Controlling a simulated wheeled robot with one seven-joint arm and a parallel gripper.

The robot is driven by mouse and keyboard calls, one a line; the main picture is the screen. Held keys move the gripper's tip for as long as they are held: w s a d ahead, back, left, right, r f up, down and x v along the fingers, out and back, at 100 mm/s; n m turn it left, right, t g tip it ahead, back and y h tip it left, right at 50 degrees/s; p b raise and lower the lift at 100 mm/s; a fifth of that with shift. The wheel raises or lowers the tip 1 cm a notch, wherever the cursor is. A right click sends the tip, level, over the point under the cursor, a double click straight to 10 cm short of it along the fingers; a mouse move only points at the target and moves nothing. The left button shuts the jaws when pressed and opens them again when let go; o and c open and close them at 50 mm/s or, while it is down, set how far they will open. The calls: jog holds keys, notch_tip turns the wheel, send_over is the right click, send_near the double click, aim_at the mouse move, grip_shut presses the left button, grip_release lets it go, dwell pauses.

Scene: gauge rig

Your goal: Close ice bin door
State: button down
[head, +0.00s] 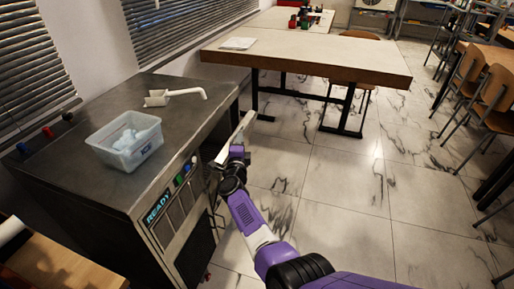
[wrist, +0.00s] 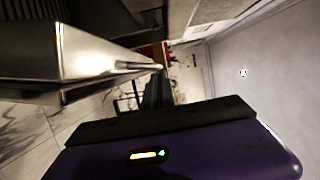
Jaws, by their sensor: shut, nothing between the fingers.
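The ice bin door (head: 234,134) appears as a pale metal panel standing open at the right of the dark ice machine (head: 160,215). My gripper is beside the door, low at the machine's front right; its fingers are hard to make out in the head view. In the wrist view my gripper (wrist: 156,88) is shut with nothing between its fingers. A shiny metal panel, apparently the door (wrist: 60,55), fills the left of that view, and its edge ends close to the fingertips. I cannot tell whether they touch.
A table (head: 330,56) stands behind, with chairs (head: 490,95) at the far right. The tiled floor (head: 350,190) right of the machine is clear.

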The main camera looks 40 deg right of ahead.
jog(key=shift+w+a+r+b, duration=0.2)
jog(key=shift+w+a, duration=0.25)
jog(key=shift+w, duration=0.35)
jog(key=shift+w+a+r+b, duration=0.15)
jog(key=shift+w+a+b, duration=0.3)
jog(key=shift+w, duration=0.4)
jog(key=shift+w+a+r+b, duration=0.15)
jog(key=shift+w+a, duration=0.35)
jog(key=shift+w, duration=0.3)
